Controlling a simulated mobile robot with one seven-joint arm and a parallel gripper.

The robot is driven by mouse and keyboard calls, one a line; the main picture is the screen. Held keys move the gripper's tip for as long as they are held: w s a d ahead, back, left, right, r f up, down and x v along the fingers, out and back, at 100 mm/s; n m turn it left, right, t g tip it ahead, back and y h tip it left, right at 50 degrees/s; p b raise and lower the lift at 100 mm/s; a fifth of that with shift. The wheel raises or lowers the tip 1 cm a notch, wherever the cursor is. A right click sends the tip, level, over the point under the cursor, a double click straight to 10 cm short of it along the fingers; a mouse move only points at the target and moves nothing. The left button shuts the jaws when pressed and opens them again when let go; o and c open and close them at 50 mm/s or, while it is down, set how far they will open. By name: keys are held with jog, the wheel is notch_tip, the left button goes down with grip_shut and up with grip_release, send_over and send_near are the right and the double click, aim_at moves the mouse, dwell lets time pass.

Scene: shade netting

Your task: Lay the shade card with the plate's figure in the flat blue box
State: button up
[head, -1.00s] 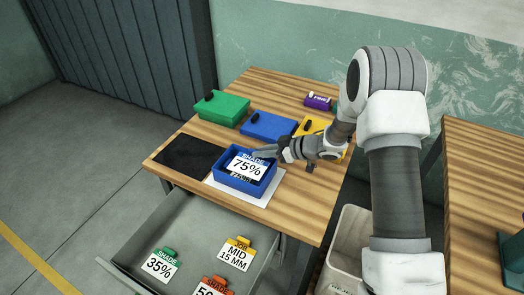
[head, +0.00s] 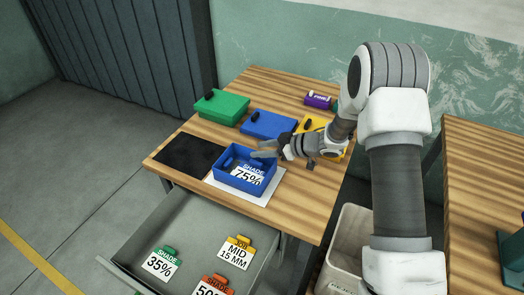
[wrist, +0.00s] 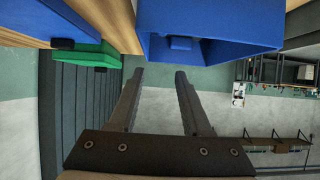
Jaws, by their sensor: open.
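The shade card (head: 249,174), white with a blue top and "75%" on it, lies inside the open flat blue box (head: 228,181), tilted, with its lower edge hidden by the front wall. My gripper (head: 262,154) is open and empty at the box's back right rim, apart from the card. In the wrist view the two fingers (wrist: 160,75) stand apart with nothing between them, and a blue box wall (wrist: 215,25) is just beyond them. A white sheet (head: 262,195) lies under the box; any figure on it is hidden.
Behind stand a green box (head: 222,108), a closed blue box (head: 268,125) and a yellow box (head: 311,124). A dark mat (head: 185,156) lies at left. The open drawer (head: 200,215) below holds other cards: 35% (head: 160,265), MID 15 MM (head: 236,254) and an orange-topped one (head: 212,287).

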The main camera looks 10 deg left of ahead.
jog(key=v, duration=1.2)
jog(key=w+d+r+m+t+h, duration=0.2)
jog(key=w+d+r+t+h, duration=0.1)
jog(key=r, duration=0.3)
jog(key=w+d+r+m+t+h, duration=0.2)
jog(key=w+d+r+t, duration=0.15)
jog(key=r, duration=0.25)
jog(key=s+d+r+m+t+h, duration=0.1)
jog(key=s+d+r+m+h, duration=0.5)
jog(key=d+r, duration=0.25)
jog(key=s+d+r+m+g+h, duration=0.2)
jog(key=s+m+h, duration=0.1)
jog(key=s, duration=1.1)
jog(key=s+a+f+g+y, duration=0.1)
jog(key=s+a+g, duration=0.1)
jog(key=s, duration=0.5)
jog(key=s+a+f+m+g+y, duration=0.1)
jog(key=s+a+f+g, duration=0.1)
jog(key=s, duration=0.6)
jog(key=shift+a, duration=0.5)
jog(key=shift+s+a, duration=0.1)
jog(key=shift+s, duration=0.1)
